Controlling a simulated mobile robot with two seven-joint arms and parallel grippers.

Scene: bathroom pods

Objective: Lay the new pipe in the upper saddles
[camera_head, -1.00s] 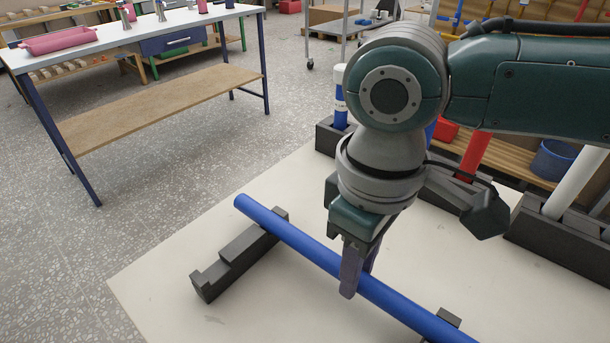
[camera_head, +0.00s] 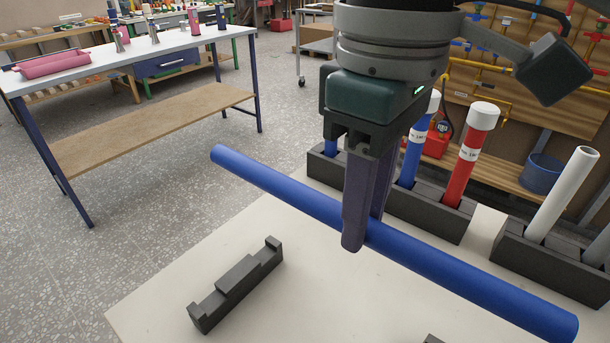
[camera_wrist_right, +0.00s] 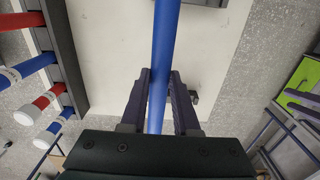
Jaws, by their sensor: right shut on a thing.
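My right gripper (camera_head: 366,232) is shut on a long plain blue pipe (camera_head: 280,185) near its middle. The pipe is in the air above the pale table top, slanting from upper left to lower right in the head view. In the right wrist view the pipe (camera_wrist_right: 165,40) runs between the two fingers (camera_wrist_right: 158,95). A dark stepped saddle block (camera_head: 236,283) stands on the table to the lower left, with nothing lying in it. A second dark block (camera_head: 433,339) barely shows at the bottom edge. My left gripper is not in view.
Dark racks (camera_head: 425,213) at the table's far side hold upright pipes: a white-capped blue one (camera_head: 412,150), a white-capped red one (camera_head: 463,165) and a white one (camera_head: 562,195). A workbench (camera_head: 130,50) stands back left. The table between saddle and racks is clear.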

